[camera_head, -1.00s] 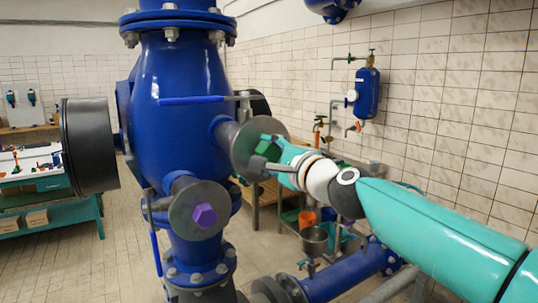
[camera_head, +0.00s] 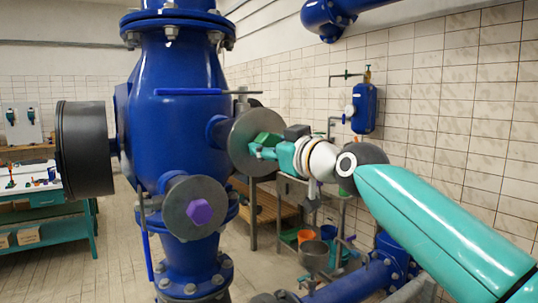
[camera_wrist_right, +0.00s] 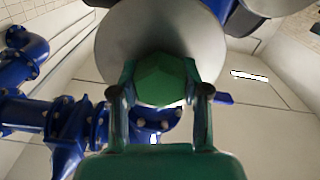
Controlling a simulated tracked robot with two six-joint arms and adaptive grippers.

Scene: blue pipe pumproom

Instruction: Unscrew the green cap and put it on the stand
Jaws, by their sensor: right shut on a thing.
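The green cap (camera_head: 267,139) is at the middle of the right grey flange (camera_head: 243,140) on the blue vessel. My right gripper (camera_head: 259,148) reaches it from the right and is shut on it. In the right wrist view the green cap (camera_wrist_right: 160,80) is between the two fingers (camera_wrist_right: 160,90), in front of the round grey flange (camera_wrist_right: 150,35). I cannot tell whether the cap still touches the flange. My left gripper is not in view. I cannot make out the stand.
A purple cap (camera_head: 199,211) sits on the lower grey flange (camera_head: 196,190). A blue pipe (camera_head: 350,285) runs low at the right. A teal workbench (camera_head: 45,205) stands at the far left.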

